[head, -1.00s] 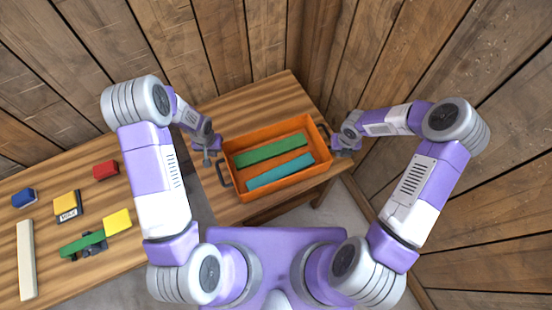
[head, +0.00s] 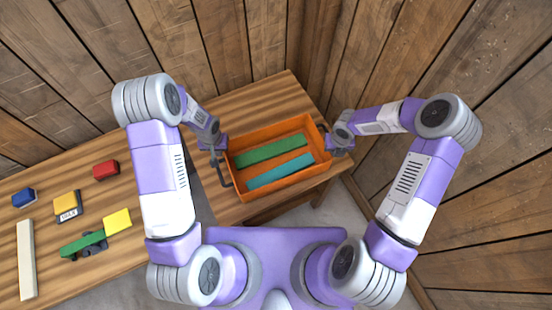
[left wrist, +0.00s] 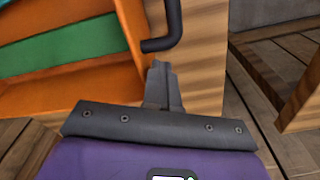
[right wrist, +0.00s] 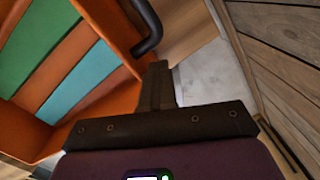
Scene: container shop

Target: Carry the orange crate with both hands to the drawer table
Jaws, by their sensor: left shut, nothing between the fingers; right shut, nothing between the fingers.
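The orange crate (head: 287,187) sits on a wooden table in the middle of the head view, with a green bar (head: 270,151) and a teal bar (head: 280,170) lying in it. It has a dark handle on its left end (head: 224,178) and on its right end. My left gripper (left wrist: 160,80) is shut and empty, close to the left handle (left wrist: 173,25); I cannot tell whether they touch. My right gripper (right wrist: 158,80) is shut and empty, just beside the right handle (right wrist: 148,25). Neither gripper grasps a handle.
A second wooden table (head: 130,200) at the left holds a blue block (head: 24,197), a red block (head: 106,170), a yellow block (head: 117,222), a labelled block (head: 67,206), a green bar on wheels (head: 82,244) and a pale bar (head: 26,260). Plank walls close in behind and right.

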